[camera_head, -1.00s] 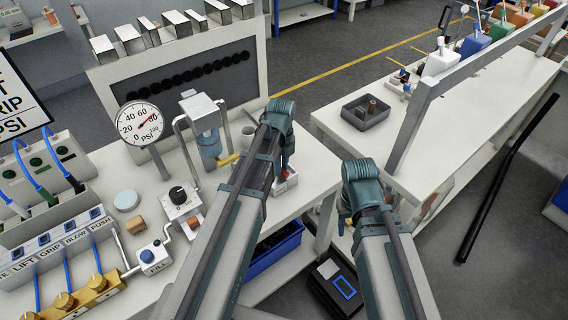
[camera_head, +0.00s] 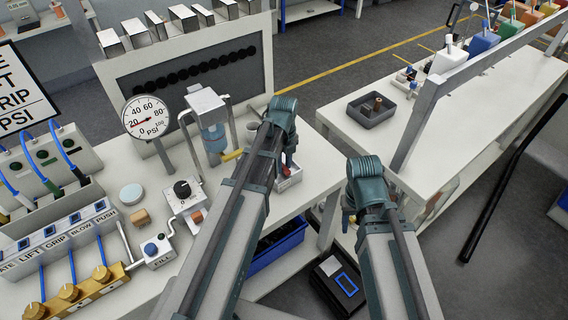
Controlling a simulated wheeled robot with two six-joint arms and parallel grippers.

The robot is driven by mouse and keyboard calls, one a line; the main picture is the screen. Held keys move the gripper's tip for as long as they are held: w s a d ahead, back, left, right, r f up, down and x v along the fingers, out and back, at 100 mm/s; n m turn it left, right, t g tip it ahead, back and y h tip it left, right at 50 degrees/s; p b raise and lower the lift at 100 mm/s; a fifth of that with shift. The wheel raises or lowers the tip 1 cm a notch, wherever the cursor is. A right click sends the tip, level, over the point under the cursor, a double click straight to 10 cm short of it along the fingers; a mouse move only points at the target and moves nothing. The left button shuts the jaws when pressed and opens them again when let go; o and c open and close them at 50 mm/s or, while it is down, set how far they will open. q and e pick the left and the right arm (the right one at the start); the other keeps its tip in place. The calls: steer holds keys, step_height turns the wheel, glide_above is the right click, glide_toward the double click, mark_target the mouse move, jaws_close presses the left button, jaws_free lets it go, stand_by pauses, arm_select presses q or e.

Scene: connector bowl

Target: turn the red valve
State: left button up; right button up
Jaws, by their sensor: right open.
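A small red part, likely the red valve (camera_head: 284,170), shows on a white box (camera_head: 291,180) near the right edge of the left bench. My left arm reaches over it, and my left gripper (camera_head: 289,158) points down right at it. The arm hides most of the gripper, so I cannot tell whether its fingers touch the red part. My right gripper (camera_head: 348,219) is open, mostly hidden under its wrist, over the gap between the benches and apart from the valve. A round pressure gauge (camera_head: 146,117) reads near 20.
A blue bin (camera_head: 278,246) sits below the left bench.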

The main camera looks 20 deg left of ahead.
mark_target(284, 167)
arm_select(q)
steer(key=shift+o, duration=1.4)
steer(key=shift+r, duration=0.15)
step_height(284, 167, up, 14)
steer(key=p, duration=1.3)
steer(key=shift+f+p, duration=0.25)
steer(key=shift+p, duration=0.15)
steer(key=s+d+f+n+b, duration=0.4)
steer(key=s+d+n, duration=0.2)
steer(key=n, duration=0.5)
steer(key=s+d+f+n+y+b, duration=0.1)
steer(key=s+d+f+n+b, duration=0.4)
steer(key=s+n, duration=0.4)
steer(key=shift+s+d+f+n+b, duration=0.2)
steer(key=shift+s+d+n+b, duration=0.1)
steer(key=shift+d+n, duration=0.55)
